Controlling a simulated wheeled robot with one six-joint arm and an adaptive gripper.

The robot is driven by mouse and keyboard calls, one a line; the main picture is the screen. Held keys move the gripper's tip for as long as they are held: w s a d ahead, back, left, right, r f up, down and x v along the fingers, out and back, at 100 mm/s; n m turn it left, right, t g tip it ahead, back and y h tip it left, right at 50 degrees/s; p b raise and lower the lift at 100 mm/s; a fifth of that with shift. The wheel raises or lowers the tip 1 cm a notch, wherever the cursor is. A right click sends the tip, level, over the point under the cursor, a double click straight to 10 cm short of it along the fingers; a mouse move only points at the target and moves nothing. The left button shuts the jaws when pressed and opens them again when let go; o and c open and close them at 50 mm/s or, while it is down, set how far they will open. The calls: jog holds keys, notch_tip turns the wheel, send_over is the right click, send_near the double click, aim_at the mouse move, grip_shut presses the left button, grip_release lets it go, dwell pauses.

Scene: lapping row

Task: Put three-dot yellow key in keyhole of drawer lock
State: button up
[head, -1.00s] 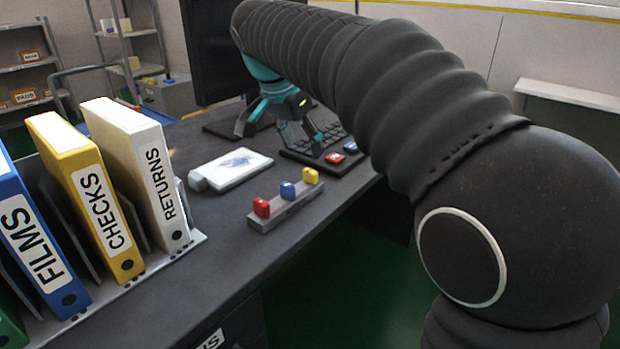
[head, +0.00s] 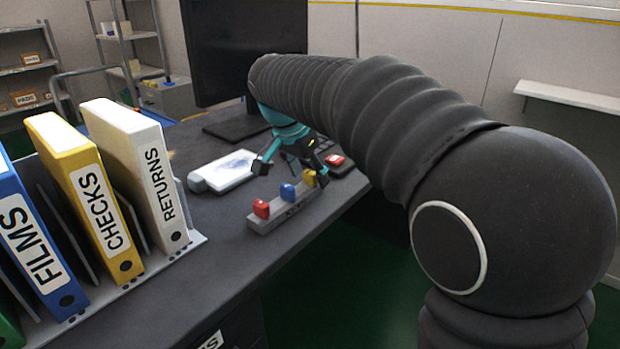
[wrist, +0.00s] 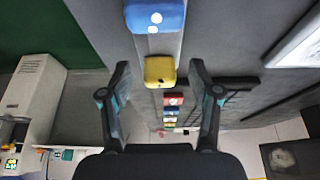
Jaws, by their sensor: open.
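The yellow key (head: 309,179) stands upright at the right end of a grey key rack (head: 268,222) on the desk. The wrist view shows its yellow head (wrist: 160,71), with dark marks I cannot count. My gripper (head: 290,172) is open and empty above the rack's right part. In the wrist view, the yellow head appears between my two spread fingertips (wrist: 160,80), touching neither. A blue key (head: 287,192) with white dots and a red key (head: 261,208) stand in the same rack. The drawer lock and its keyhole are not visible.
Upright binders, including a white one (head: 150,180), stand in a holder on the left. A white device (head: 222,170) lies behind the rack. A red block (head: 335,160) lies beyond my gripper. A monitor (head: 245,50) stands at the back. The front desktop is clear.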

jog(key=c, duration=1)
jog(key=shift+r, duration=0.15)
